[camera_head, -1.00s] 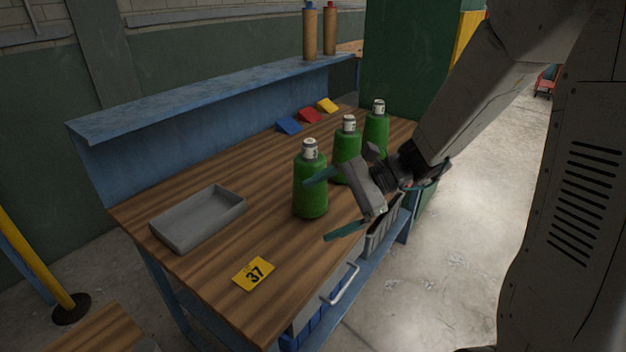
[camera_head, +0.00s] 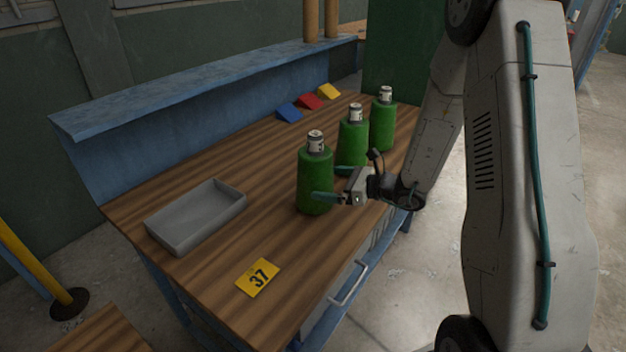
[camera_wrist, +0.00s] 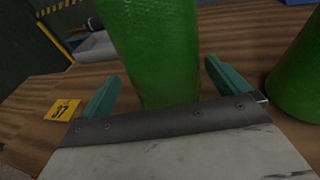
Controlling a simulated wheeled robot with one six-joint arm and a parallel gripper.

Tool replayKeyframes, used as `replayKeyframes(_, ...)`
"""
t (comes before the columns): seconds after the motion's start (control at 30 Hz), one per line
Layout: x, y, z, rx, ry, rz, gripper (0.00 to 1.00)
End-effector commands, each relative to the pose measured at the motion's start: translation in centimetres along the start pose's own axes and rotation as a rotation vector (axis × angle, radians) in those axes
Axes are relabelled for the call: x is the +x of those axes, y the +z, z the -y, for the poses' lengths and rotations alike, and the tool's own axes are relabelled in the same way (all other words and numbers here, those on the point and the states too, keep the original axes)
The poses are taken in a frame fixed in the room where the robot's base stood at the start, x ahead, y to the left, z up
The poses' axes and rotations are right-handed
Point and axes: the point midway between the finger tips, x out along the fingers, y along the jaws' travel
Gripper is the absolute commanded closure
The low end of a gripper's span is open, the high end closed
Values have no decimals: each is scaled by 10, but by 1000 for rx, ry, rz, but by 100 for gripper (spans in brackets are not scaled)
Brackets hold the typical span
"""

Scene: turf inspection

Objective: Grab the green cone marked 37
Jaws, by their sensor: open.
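Three green bottle-shaped objects with pale labelled tops stand upright in a row on the wooden bench. The nearest green one (camera_head: 314,178) is closest to the yellow card marked 37 (camera_head: 258,277); the middle one (camera_head: 352,140) and the far one (camera_head: 382,122) stand behind it. I cannot read a number on any top. My gripper (camera_head: 331,183) is open at the right side of the nearest one. In the wrist view, that green body (camera_wrist: 152,50) rises between my two teal fingers (camera_wrist: 160,88), with gaps on both sides. Another green one (camera_wrist: 300,80) is at the right.
A grey tray (camera_head: 160,237) sits at the bench's left. Blue, red and yellow wedges (camera_head: 311,101) lie toward the back, below a blue shelf (camera_head: 200,82). The bench top (camera_head: 215,270) between tray and card is clear.

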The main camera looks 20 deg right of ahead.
Motion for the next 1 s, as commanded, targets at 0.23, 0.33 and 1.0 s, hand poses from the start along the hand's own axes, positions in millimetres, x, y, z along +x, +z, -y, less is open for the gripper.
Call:
replayKeyframes(0.23, 36, 3, 2, 0, 2, 0, 0)
replayKeyframes(0.33, 46, 4, 3, -1, 0, 0, 0)
replayKeyframes(1.0, 51, 5, 2, -2, 2, 2, 54)
